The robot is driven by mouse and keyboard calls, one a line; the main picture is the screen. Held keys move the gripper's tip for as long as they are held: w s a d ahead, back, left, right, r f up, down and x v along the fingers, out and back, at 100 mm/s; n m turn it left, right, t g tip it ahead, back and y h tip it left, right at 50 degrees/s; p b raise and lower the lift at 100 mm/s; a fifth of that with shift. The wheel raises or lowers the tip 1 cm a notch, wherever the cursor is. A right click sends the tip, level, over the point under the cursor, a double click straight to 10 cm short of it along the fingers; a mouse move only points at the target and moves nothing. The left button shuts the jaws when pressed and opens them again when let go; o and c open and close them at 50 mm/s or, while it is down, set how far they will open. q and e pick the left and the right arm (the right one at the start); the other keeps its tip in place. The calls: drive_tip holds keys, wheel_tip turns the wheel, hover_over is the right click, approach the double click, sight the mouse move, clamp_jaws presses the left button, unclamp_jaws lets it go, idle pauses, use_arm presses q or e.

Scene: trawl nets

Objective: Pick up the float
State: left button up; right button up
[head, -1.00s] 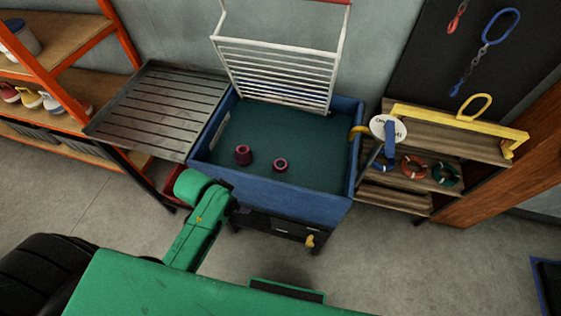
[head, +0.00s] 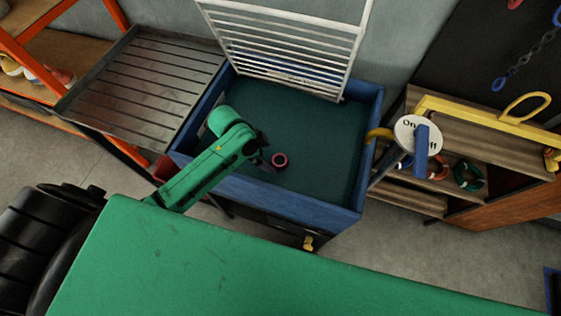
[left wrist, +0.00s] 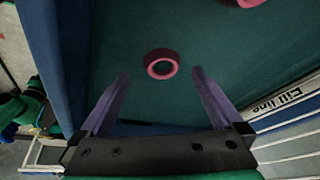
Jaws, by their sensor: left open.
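A small pink ring-shaped float (head: 279,160) with a dark centre rests on the dark green floor of the blue tub (head: 290,196). In the left wrist view the float (left wrist: 161,64) lies ahead of my left gripper (left wrist: 161,76), roughly centred between the fingertips and just beyond them. Those fingers are apart with nothing between them. In the head view my left gripper (head: 264,161) is over the tub, just left of the float, mostly hidden by its arm. A second pink float (left wrist: 248,2) is cut off at the wrist view's top edge. My right gripper is out of view.
The tub's blue walls surround the float. A white barred rack (head: 290,45) stands at its back edge, a ribbed metal tray (head: 140,85) adjoins it at left. An On/Off disc (head: 412,130) with a blue lever stands at right, before a wooden shelf (head: 470,140).

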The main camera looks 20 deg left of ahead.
use_arm(q)
drive_tip(key=x, duration=1)
drive_tip(key=shift+f, duration=0.4)
drive_tip(key=shift+w, duration=0.1)
drive_tip(key=c, duration=1.2)
